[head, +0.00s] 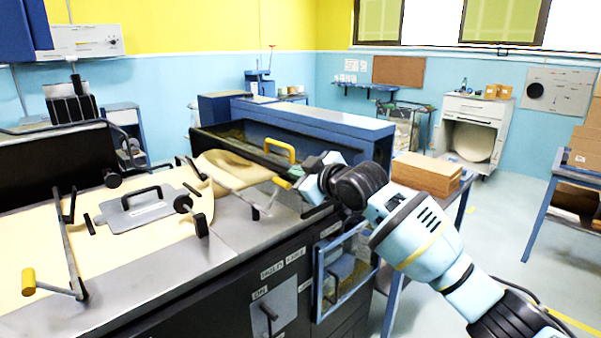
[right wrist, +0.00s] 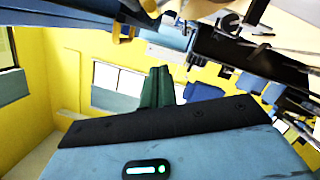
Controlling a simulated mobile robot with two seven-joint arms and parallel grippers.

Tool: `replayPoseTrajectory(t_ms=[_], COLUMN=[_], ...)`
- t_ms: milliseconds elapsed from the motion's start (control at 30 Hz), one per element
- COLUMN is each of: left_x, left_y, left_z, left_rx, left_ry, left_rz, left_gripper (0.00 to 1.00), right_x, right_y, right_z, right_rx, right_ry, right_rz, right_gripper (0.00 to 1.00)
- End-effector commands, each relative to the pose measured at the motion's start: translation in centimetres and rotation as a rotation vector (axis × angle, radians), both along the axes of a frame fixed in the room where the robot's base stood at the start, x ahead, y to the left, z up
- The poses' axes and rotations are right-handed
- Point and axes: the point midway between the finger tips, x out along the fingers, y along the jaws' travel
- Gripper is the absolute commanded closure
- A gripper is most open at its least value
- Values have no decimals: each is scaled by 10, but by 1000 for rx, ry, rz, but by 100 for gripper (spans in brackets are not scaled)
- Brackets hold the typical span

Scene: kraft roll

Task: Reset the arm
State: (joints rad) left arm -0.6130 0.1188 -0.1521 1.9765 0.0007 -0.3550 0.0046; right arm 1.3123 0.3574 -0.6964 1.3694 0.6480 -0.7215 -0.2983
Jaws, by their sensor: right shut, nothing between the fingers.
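My right arm (head: 425,235) comes in from the lower right in the head view and reaches up and left to the machine's right end. Its right gripper (head: 314,166) is over the machine's edge, close to a lever with a yellow grip (head: 282,183). I cannot tell whether it touches that lever. In the right wrist view the dark green fingers (right wrist: 158,86) are together with nothing between them. My left gripper is in neither view.
The long machine (head: 240,235) fills the left and middle, with a yellow handle (head: 279,149), levers and a metal plate (head: 138,211) on top. A blue-framed window (head: 345,270) is on its front. Cardboard boxes (head: 427,174) lie on a table at right.

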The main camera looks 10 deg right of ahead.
Motion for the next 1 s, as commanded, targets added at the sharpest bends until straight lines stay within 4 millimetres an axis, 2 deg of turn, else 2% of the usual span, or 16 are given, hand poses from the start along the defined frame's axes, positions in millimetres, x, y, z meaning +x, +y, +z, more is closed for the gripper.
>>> replayPoseTrajectory(t_ms=[300,367,433,567,667,800,867,1000], left_x=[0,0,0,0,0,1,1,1], left_y=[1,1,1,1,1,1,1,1], left_z=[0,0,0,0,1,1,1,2], left_rx=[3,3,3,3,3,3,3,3], left_ry=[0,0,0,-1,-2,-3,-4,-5], left_rz=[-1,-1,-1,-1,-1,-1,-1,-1], left_gripper=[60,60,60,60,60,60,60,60], right_x=[-5,-6,-10,-26,-46,-79,-95,-138], right_y=[-2,0,2,9,13,15,15,13], right_z=[-2,-10,-28,-86,-136,-202,-228,-286], right_rx=[1,5,17,57,100,156,179,229], right_ry=[3,11,28,84,135,201,230,296], right_rz=[0,2,3,4,-1,-21,-32,-68], right_gripper=[100,100,100,100,100,100,100,100])
